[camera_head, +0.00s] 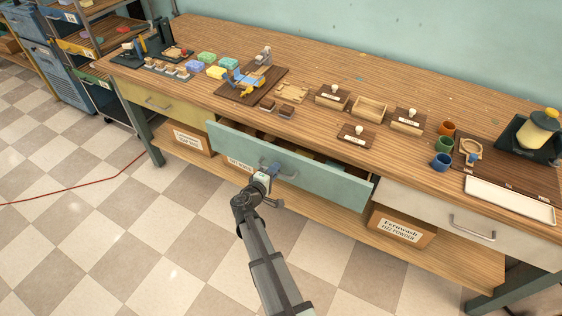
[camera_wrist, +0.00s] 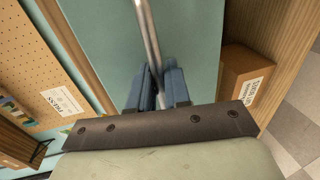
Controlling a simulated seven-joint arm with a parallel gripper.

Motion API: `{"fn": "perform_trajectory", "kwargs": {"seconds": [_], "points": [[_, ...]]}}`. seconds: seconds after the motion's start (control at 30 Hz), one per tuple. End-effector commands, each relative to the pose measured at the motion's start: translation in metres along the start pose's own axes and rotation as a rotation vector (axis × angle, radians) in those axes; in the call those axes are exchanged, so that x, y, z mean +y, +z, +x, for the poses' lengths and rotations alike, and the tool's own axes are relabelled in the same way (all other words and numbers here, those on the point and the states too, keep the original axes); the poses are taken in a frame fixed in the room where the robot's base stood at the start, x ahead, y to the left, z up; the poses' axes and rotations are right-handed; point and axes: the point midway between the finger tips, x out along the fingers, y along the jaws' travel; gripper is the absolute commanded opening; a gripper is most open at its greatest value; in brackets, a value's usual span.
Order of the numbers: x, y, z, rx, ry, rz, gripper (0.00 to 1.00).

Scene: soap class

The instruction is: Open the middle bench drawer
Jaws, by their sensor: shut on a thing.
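The middle bench drawer (camera_head: 320,181) has a pale teal front and stands pulled out from the bench, with its dark inside partly showing. Its metal bar handle (camera_head: 288,176) is on the front face. My gripper (camera_head: 271,168) is at the left part of this handle, shut on it. In the wrist view the blue fingers (camera_wrist: 158,88) close on either side of the handle bar (camera_wrist: 148,35), against the teal drawer front (camera_wrist: 197,35). The drawer's contents are mostly hidden by the front panel and the bench top.
A yellow drawer (camera_head: 150,103) on the left and a white drawer (camera_head: 440,217) on the right look closed. Cardboard boxes (camera_head: 401,228) stand on the shelf below. The bench top (camera_head: 330,70) carries trays, stamps, cups and coloured blocks. The checkered floor before the bench is clear around my arm.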

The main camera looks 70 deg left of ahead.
Motion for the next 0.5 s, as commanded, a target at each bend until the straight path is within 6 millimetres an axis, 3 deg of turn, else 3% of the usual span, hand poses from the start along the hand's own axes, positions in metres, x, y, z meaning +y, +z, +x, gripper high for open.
{"fn": "perform_trajectory", "kwargs": {"seconds": [0.03, 0.1, 0.5], "points": [[-0.003, 0.002, -0.019, 0.003, -0.001, -0.001, 0.0], [-0.007, 0.002, -0.039, 0.004, -0.001, -0.001, 0.0], [-0.028, 0.002, -0.138, 0.004, 0.0, -0.001, 0.0]]}}
